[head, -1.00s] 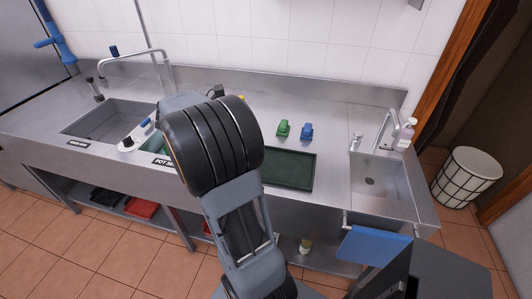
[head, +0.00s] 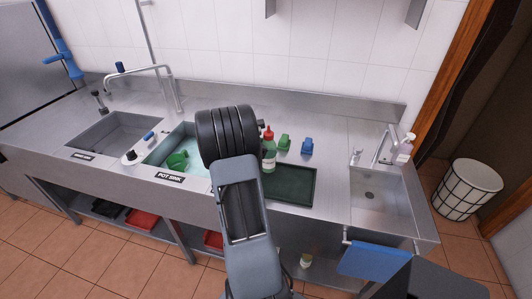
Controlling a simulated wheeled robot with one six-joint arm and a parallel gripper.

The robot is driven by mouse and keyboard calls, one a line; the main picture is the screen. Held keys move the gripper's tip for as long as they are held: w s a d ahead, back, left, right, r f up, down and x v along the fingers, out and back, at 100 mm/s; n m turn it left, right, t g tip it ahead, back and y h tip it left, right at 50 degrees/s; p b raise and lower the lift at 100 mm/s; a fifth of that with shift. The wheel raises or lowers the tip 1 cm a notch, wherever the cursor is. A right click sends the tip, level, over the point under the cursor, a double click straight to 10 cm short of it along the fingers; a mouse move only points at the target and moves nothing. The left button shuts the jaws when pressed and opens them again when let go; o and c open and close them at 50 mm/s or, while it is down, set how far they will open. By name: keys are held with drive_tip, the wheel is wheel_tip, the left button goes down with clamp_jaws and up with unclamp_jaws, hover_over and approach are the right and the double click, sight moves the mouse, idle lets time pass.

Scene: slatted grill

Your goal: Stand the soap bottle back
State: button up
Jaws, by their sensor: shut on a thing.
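A green bottle with a red cap and a pale label (head: 268,150) shows just right of my arm's dark joint, near the left back corner of the dark green tray. It looks about upright. Its left side is partly covered by my arm, and I cannot tell whether it rests on the counter or is held. A second bottle, clear and pinkish with a pump top (head: 405,149), stands upright at the far right end by the small sink. My gripper is hidden behind my own arm, so its jaws and their contact do not show.
The dark green tray (head: 306,190) lies on the counter. A green (head: 284,144) and a blue object (head: 307,147) stand behind it. The pot sink (head: 156,159) holds water and a green item (head: 177,161). A small sink (head: 375,198) is at right.

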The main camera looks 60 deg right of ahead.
sight(269, 166)
drive_tip(key=shift+w+f, duration=0.1)
drive_tip(key=shift+f, duration=1.05)
drive_tip(key=shift+f, duration=0.1)
drive_tip(key=shift+f, duration=0.15)
drive_tip(key=o, duration=0.7)
